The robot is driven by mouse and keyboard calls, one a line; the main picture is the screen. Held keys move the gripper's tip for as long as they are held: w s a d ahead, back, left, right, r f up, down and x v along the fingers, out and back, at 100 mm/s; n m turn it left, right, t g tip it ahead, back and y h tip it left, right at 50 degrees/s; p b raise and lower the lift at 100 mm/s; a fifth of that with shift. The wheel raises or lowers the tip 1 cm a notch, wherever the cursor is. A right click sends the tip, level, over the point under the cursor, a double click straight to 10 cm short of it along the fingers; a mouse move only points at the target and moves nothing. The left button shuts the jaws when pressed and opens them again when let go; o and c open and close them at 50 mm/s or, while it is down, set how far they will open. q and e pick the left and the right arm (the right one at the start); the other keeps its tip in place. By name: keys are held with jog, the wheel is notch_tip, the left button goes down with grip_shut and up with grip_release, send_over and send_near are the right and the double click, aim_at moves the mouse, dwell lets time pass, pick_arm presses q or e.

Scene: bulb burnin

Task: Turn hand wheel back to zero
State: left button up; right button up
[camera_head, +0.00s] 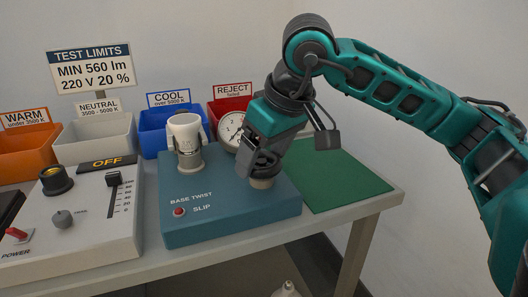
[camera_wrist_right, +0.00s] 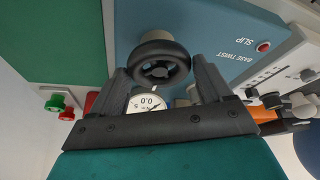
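The blue base twist tester (camera_head: 215,230) stands on the table. Its black hand wheel (camera_wrist_right: 160,62) shows in the right wrist view, between my right gripper's two fingers. Both fingertips appear to touch opposite sides of the wheel rim, so my right gripper (camera_head: 262,168) looks shut on it. In the head view the gripper hides the wheel; only a pale beige piece (camera_head: 263,183) shows below it. The round white dial (camera_head: 230,130) is partly hidden behind the gripper. It also shows in the wrist view (camera_wrist_right: 147,103), too small to read surely. My left gripper is not in view.
A white socket piece (camera_head: 186,133) stands upright on the tester. A grey control panel (camera_head: 85,215) is left. Orange (camera_head: 28,150), white (camera_head: 97,140), blue (camera_head: 165,135) and red (camera_head: 225,108) bins stand behind. A green mat (camera_head: 335,180) lies clear at right.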

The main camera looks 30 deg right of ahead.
jog(key=o, duration=0.4)
jog(key=shift+c, duration=0.2)
pick_arm(q)
jog(key=p, duration=0.2)
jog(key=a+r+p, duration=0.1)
jog(key=p, duration=0.1)
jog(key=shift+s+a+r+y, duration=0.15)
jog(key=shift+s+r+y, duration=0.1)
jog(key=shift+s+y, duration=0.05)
pick_arm(e)
jog(key=v, duration=1.3)
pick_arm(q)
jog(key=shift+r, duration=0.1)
pick_arm(e)
jog(key=shift+a+f, duration=0.1)
